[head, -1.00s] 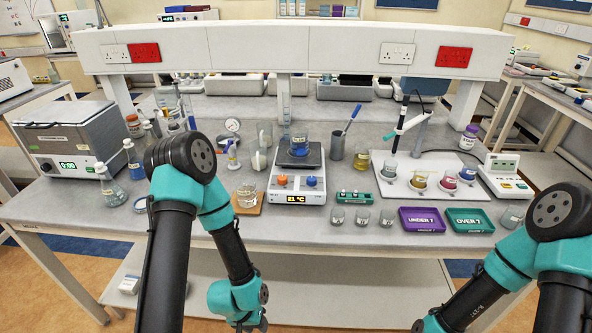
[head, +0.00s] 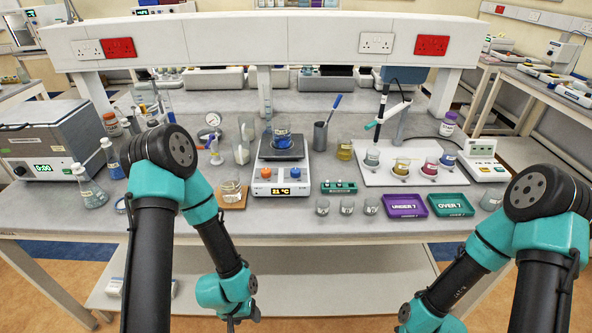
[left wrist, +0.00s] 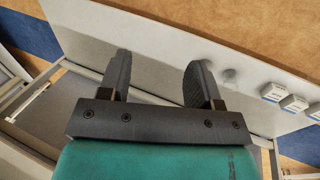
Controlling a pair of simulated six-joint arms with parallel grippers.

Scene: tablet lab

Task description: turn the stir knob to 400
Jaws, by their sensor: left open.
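The hotplate stirrer (head: 281,184) stands on the bench with an orange knob (head: 266,173) and a blue knob (head: 296,172) on its front. Its lit display (head: 280,191) reads 21 °C. I cannot read which knob is marked stir. A beaker of blue liquid (head: 282,141) sits on its dark top plate. My left gripper (head: 238,322) hangs low in front of the bench edge, below and apart from the stirrer. In the left wrist view its two fingers (left wrist: 160,80) are spread with nothing between them. My right arm shows at lower right; its fingers are cut off.
A green strip (head: 338,187), small beakers (head: 347,206) and the purple tray (head: 404,206) and green tray (head: 450,205) lie to the right. The bench's front edge lies between my left gripper and the stirrer.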

